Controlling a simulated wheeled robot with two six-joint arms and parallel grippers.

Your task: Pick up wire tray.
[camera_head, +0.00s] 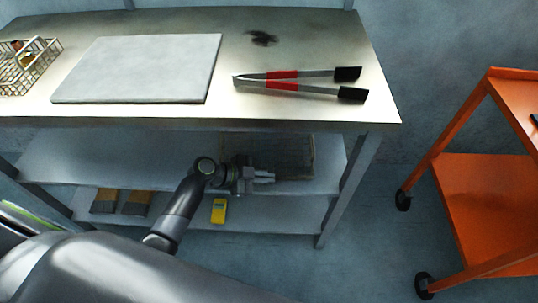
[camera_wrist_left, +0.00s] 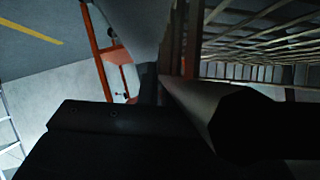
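A dark wire tray (camera_head: 297,157) sits on the middle shelf under the steel table, partly in shadow. My left gripper (camera_head: 266,178) reaches in from the left at the tray's near left side, with its fingers close to the tray edge. In the left wrist view the wire mesh of the tray (camera_wrist_left: 265,45) fills the upper right, very near the gripper. Dark gripper parts cover the lower part of that view. Whether the fingers close on the rim cannot be made out. My right gripper is not in view.
On the tabletop are a wire basket (camera_head: 22,70) with small items, a grey board (camera_head: 140,68) and red-banded tongs (camera_head: 290,80). The tabletop edge overhangs the shelf. A yellow device (camera_head: 219,211) lies on the lower shelf. An orange cart (camera_head: 485,190) stands at right.

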